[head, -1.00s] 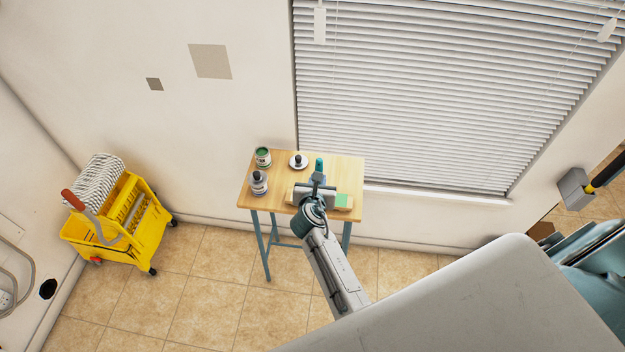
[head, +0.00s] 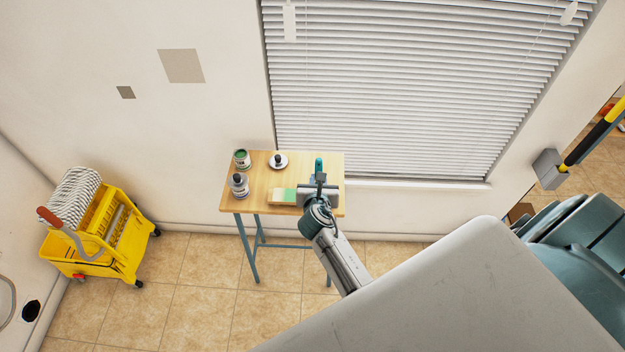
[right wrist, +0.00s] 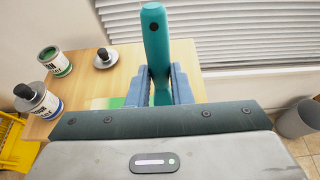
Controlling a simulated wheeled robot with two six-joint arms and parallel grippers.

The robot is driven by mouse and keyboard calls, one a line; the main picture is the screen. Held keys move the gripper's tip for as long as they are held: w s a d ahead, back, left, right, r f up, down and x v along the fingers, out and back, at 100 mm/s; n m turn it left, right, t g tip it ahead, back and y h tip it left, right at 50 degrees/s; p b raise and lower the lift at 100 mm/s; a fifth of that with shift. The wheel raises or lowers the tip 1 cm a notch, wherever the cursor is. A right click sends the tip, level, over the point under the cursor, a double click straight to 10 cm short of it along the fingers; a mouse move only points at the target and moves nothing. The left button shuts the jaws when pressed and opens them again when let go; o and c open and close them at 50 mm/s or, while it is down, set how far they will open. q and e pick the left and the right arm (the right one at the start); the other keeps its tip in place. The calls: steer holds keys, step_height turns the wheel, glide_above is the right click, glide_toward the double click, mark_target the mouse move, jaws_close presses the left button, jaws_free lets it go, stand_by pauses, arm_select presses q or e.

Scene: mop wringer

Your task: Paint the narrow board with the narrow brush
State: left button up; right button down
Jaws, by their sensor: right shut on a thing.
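My right gripper (head: 319,182) is shut on an upright brush with a teal handle (head: 319,165), which also shows in the right wrist view (right wrist: 155,45). Its bristles are hidden, so I cannot tell whether they touch the board. The board (head: 275,196) lies on the wooden table (head: 255,205). Its left end is pale, and green paint (head: 290,196) shows towards the gripper. The gripper hides the rest of the board. A green paint can (head: 242,160) stands at the back left of the table. My left gripper is not in view.
A can with a dark knob (head: 240,186) stands at the table's left edge. A white dish with a dark-knobbed thing (head: 278,161) is at the back. A yellow mop wringer bucket (head: 95,235) stands left. A grey bin (right wrist: 298,118) is right in the wrist view.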

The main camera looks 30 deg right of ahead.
steer(key=shift+s+d, duration=0.55)
steer(key=shift+d, duration=0.3)
steer(key=shift+s+d, duration=0.55)
steer(key=shift+d, duration=0.25)
step_height(320, 180, up, 7)
stand_by(0.6)
